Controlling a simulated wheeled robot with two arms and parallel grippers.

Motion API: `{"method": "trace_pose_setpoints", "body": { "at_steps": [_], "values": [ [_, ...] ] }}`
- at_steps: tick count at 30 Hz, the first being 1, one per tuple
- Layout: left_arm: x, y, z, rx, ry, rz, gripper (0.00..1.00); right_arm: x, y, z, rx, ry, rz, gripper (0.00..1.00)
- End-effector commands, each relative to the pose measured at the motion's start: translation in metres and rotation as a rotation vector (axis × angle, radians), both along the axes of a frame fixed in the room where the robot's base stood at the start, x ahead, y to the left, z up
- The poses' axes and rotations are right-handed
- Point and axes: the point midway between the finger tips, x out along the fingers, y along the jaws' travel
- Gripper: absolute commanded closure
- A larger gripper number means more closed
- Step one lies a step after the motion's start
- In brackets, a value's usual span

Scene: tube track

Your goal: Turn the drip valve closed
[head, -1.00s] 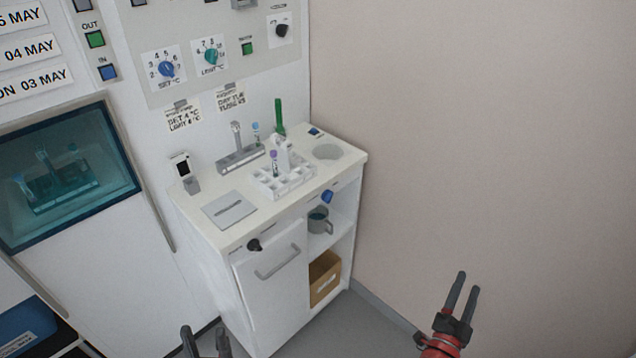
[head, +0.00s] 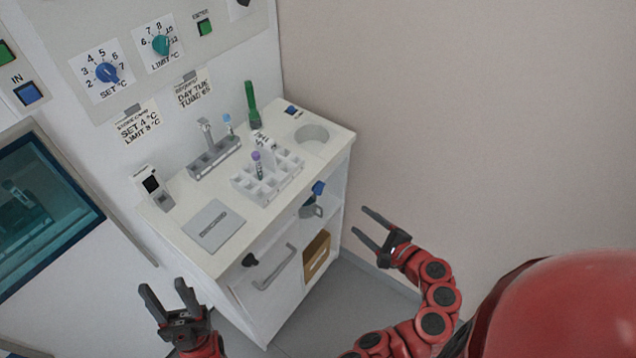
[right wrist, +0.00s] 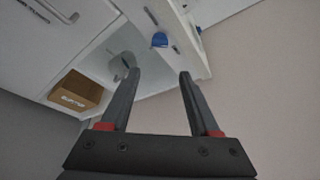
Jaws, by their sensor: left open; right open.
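A blue valve knob (head: 318,187) sits on the upper right front of the white cabinet; it also shows in the right wrist view (right wrist: 160,40), beyond my fingertips. A grey mug (head: 311,209) stands just below it, partly hidden. My right gripper (head: 361,220) is open and empty, to the right of the knob and apart from it. In the right wrist view its two fingers (right wrist: 159,75) point towards the cabinet front. My left gripper (head: 165,288) is open and empty, in front of the cabinet's left side.
The cabinet top (head: 235,262) holds a white tube rack (head: 268,190), a grey tube holder (head: 213,160), a green-handled item (head: 252,105) and a flat grey plate (head: 213,226). A cardboard box (head: 316,255) is on the lower shelf. A bare wall stands right.

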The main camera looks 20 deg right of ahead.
Motion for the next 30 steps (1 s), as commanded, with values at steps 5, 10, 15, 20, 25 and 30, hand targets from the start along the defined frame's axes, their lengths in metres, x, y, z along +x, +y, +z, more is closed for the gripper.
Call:
{"method": "trace_pose_setpoints", "body": {
  "at_steps": [5,10,15,20,25,30],
  "values": [
    [0.0,0.0,0.011,0.0,0.0,0.0,0.5,0.021,0.011,-0.003,0.002,0.002,0.01,0.38],
    [0.0,0.0,0.023,0.0,0.0,0.0,0.5,0.052,0.022,-0.011,0.0,0.002,0.007,0.38],
    [0.0,0.0,0.031,0.0,0.0,0.0,0.5,0.081,0.032,-0.02,0.0,0.002,0.006,0.38],
    [0.0,0.0,0.038,0.0,0.0,0.0,0.5,0.105,0.04,-0.027,-0.002,0.003,0.003,0.38],
    [0.0,0.0,0.043,0.0,0.0,0.0,0.5,0.128,0.049,-0.034,0.0,0.003,0.003,0.38],
    [0.0,0.0,0.044,0.0,0.0,0.0,0.5,0.145,0.054,-0.039,-0.002,0.001,0.002,0.38]
  ]
}}
